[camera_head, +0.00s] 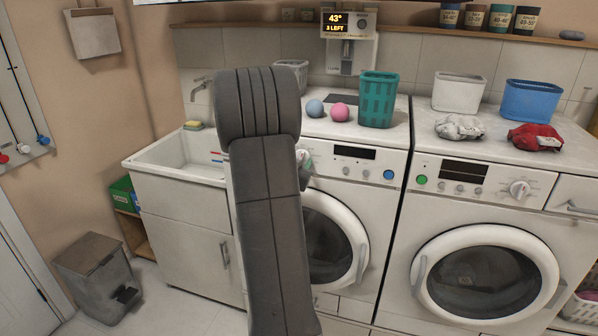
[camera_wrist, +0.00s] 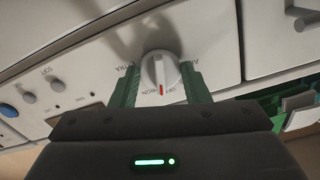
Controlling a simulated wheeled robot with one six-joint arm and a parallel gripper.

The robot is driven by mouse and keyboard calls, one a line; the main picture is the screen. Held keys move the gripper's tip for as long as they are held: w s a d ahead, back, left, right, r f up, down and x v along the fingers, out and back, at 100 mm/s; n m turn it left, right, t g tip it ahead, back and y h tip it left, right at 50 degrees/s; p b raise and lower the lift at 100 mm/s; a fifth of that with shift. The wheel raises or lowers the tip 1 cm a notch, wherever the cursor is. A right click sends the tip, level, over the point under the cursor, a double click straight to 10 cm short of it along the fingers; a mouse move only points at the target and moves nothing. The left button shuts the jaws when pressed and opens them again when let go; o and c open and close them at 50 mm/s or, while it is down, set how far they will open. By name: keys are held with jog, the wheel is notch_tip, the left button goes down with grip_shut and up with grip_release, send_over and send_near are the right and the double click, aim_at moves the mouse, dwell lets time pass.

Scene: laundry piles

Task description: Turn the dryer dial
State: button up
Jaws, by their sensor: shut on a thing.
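In the wrist view, my gripper (camera_wrist: 159,76) has a green finger on each side of a white dial (camera_wrist: 157,66) and is shut on it. The dial's red mark points toward the bottom of the picture, between upside-down words that look like OFF and IRON. Part of another word shows beside each finger. In the head view, my arm stands in front of the left machine (camera_head: 333,192) and hides the dial. Only a small greenish bit of my gripper (camera_head: 307,176) shows past the arm. The left machine's panel has a dark display and a blue button (camera_head: 389,174).
The right machine (camera_head: 415,240) has a green button and its own dial (camera_head: 519,188). A teal basket (camera_head: 378,100), two balls, bins and crumpled cloths lie on top. A sink (camera_head: 165,160) is at left, a pedal bin (camera_head: 95,278) on the floor. A wall display reads 43°, 3 LEFT.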

jog(key=shift+r+m+b, duration=0.1)
jog(key=shift+m+b, duration=5.75)
jog(key=shift+m, duration=0.45)
jog(key=shift+a, duration=0.1)
jog(key=o, duration=1)
jog(key=shift+c, duration=0.2)
